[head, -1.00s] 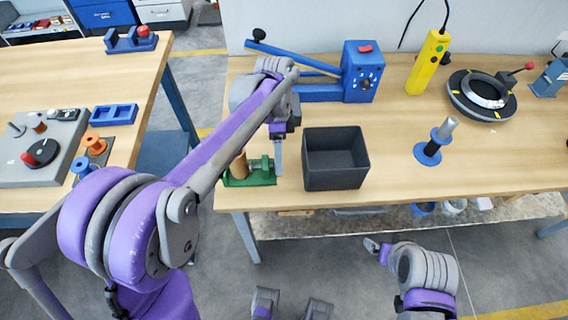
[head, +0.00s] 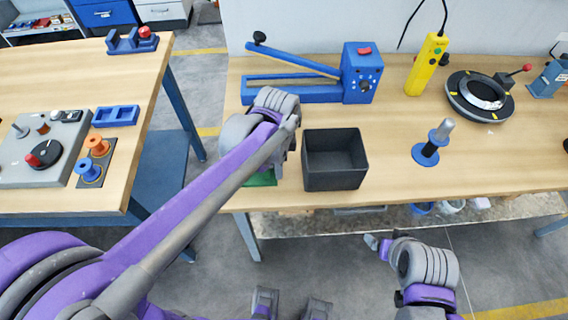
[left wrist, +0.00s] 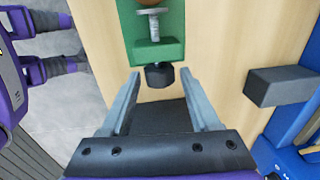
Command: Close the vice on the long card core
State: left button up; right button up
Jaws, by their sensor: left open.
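The green vice (left wrist: 158,50) is at the top of the left wrist view, with a metal screw (left wrist: 155,25) and a black knob (left wrist: 160,76). The brown end of the card core (left wrist: 150,2) just shows at the top edge, beyond the screw. My left gripper (left wrist: 159,82) is open, its two fingers on either side of the knob, with visible gaps. In the head view my left arm covers most of the vice (head: 262,180) and hides the core. My right gripper (head: 372,243) hangs low in front of the table; its finger opening is unclear.
A black bin (head: 335,185) stands just right of the vice. A blue lever tool (head: 361,75) stands behind. A spool stand (head: 428,153), a yellow device (head: 427,63) and a round ring fixture (head: 457,95) are further right. Table between them is clear.

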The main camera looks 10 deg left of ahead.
pick_arm(q)
jog(key=shift+s+d+t+y, duration=0.1)
jog(key=shift+s+t+y, duration=0.1)
jog(key=shift+t, duration=0.35)
jog(key=shift+s+t+y, duration=0.15)
jog(key=shift+t+y, duration=0.05)
jog(key=shift+t, duration=0.35)
jog(key=shift+s+d+f+t, duration=0.1)
jog(key=shift+f+t, duration=0.05)
jog(key=shift+t, duration=0.35)
jog(key=shift+s+f+t+y, duration=0.1)
jog(key=shift+s+t+y, duration=0.1)
jog(key=shift+t, duration=0.3)
jog(key=shift+s+t+y, duration=0.1)
jog(key=shift+t+y, duration=0.1)
jog(key=shift+t, duration=0.6)
jog(key=shift+w, duration=0.1)
